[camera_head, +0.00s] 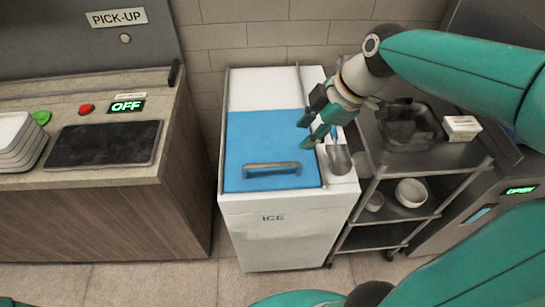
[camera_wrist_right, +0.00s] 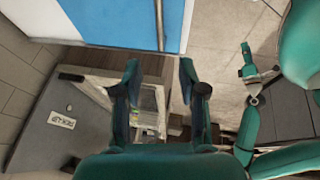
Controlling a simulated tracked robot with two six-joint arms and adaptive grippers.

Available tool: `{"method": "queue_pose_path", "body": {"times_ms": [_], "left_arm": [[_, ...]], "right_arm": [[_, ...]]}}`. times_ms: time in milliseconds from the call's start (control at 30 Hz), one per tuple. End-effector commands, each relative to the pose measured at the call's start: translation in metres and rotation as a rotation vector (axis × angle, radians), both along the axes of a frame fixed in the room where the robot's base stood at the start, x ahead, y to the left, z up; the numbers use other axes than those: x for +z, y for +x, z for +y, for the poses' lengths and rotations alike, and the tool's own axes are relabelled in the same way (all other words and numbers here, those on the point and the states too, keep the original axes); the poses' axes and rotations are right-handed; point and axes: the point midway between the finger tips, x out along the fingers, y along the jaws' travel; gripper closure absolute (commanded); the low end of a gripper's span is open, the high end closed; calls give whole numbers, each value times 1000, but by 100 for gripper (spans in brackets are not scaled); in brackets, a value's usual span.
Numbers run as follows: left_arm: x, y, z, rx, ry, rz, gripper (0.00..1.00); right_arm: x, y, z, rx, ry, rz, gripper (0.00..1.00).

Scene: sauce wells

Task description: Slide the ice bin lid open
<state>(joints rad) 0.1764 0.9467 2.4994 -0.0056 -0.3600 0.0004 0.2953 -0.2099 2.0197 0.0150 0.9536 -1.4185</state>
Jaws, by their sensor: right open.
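The white ice bin (camera_head: 290,235), marked ICE, stands in the middle of the head view. Its blue lid (camera_head: 255,140) lies flat over the front part of the top, with a grey bar handle (camera_head: 271,166) near its front edge. In the right wrist view the blue lid (camera_wrist_right: 105,18) shows at the top. My right gripper (camera_head: 307,131) is open and empty, above the lid's right edge, behind and right of the handle and apart from it. Its fingers also show in the right wrist view (camera_wrist_right: 160,65). My left gripper (camera_wrist_right: 255,75) shows small at the right there; its jaws are unclear.
A metal scoop (camera_head: 339,158) sits in a holder at the bin's right side. Right of it is a metal shelf rack (camera_head: 410,205) with bowls. A counter (camera_head: 100,178) with a dark tray (camera_head: 105,145) stands left. A tiled wall (camera_head: 265,35) is behind.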

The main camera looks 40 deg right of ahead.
Motion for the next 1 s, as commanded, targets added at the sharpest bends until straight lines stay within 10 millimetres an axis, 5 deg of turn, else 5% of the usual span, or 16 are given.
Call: {"method": "queue_pose_path", "body": {"times_ms": [600,1000], "left_arm": [[3,0,0,0,0,-1,60],[4,0,0,0,0,-1,60]], "right_arm": [[-114,46,33,12,2,6,59],[-137,57,39,11,0,1,59]]}}
